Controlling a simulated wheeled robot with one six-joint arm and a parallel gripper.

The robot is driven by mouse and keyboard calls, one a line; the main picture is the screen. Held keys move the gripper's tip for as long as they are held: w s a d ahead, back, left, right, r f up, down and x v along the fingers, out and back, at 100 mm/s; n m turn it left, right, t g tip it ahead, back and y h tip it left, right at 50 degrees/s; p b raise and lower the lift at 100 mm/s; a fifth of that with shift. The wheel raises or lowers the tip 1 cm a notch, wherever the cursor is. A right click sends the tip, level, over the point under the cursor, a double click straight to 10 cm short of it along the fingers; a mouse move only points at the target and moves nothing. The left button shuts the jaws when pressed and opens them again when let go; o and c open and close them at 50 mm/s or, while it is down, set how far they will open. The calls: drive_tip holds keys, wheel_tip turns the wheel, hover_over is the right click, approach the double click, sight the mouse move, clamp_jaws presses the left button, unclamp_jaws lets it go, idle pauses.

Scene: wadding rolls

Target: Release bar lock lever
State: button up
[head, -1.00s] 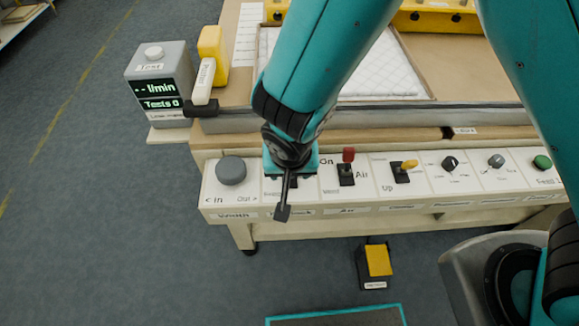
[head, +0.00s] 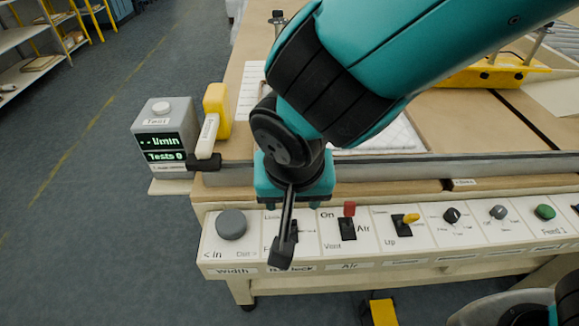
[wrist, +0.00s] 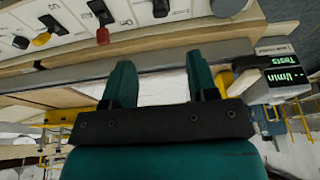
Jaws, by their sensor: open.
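The bar lock lever is a small black lever on the white control panel, in the second field from the left, labelled "lock". In the head view the lever (head: 294,230) is partly hidden behind a dark rod of my wrist. In the wrist view it shows as a dark lever (wrist: 160,8) at the top, beyond my fingers. My gripper (head: 294,203) is above the panel's back edge, behind the lever. In the wrist view my gripper (wrist: 160,82) has its two teal fingers apart with nothing between them. It looks clear of the lever.
A grey width knob (head: 231,224) is left of the lever and a red-tipped air lever (head: 348,222) is right of it. A yellow-tipped lever (head: 404,224) stands farther right. The grey test box (head: 163,135) and yellow block (head: 216,105) stand behind, left of my wrist.

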drive_tip(key=shift+v, duration=1.2)
drive_tip(key=s+d+r+n+g+y, duration=0.3)
drive_tip(key=s+d+r+n, duration=0.4)
drive_tip(key=d, duration=0.5)
drive_tip(key=shift+s+r+n+y, duration=0.15)
drive_tip(key=shift+r+n+y, duration=0.25)
drive_tip(key=shift+y, duration=0.3)
